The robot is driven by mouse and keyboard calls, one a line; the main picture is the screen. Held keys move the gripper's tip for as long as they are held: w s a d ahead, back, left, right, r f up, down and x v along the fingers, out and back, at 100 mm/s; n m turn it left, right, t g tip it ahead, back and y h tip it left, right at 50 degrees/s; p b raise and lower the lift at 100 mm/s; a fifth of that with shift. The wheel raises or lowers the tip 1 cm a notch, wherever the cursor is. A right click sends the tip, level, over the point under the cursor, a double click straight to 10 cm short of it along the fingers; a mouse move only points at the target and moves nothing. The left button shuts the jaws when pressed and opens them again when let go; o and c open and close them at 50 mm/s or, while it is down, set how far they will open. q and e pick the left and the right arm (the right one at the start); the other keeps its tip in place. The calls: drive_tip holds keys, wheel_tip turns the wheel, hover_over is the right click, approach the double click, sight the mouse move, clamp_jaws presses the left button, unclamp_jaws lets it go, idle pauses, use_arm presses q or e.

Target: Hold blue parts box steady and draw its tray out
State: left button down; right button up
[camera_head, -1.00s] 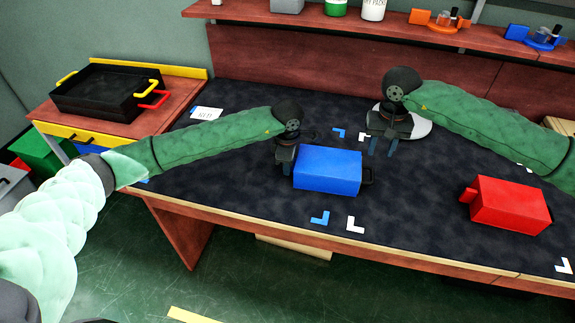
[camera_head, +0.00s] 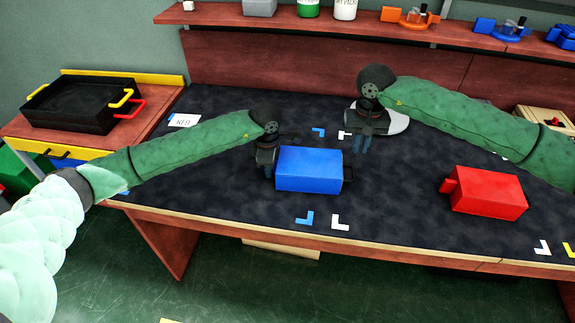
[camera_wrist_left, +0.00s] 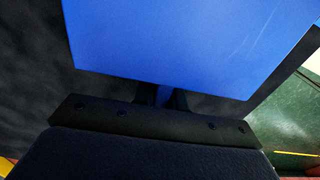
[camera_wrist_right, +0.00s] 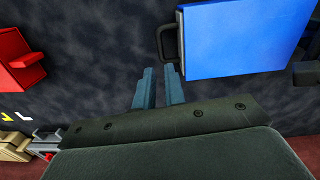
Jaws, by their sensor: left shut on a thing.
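The blue parts box (camera_head: 308,170) stands on the dark mat, its black tray handle (camera_head: 348,173) at its right end. My left gripper (camera_head: 267,168) is shut on the box's left end. In the left wrist view the box (camera_wrist_left: 190,45) fills the upper middle and hides most of the fingers. My right gripper (camera_head: 362,144) is open and empty, behind and a little right of the handle. In the right wrist view its fingers (camera_wrist_right: 159,68) are apart with a gap between them. There the handle (camera_wrist_right: 167,42) is close to the fingertips but not between them.
A red box (camera_head: 488,191) stands to the right on the mat (camera_head: 395,220). A white disc (camera_head: 398,124) lies behind my right gripper. Blue and white corner marks lie in front of the blue box. A black tray (camera_head: 70,108) is on the left side table.

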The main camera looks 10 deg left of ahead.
clamp_jaws()
drive_tip(key=n+y, duration=0.8)
drive_tip(key=n, duration=1)
approach(352, 169)
drive_tip(key=shift+m, duration=0.3)
drive_tip(key=x, duration=0.8)
drive_tip(key=shift+s+a+r, duration=0.1)
drive_tip(key=shift+a, duration=0.5)
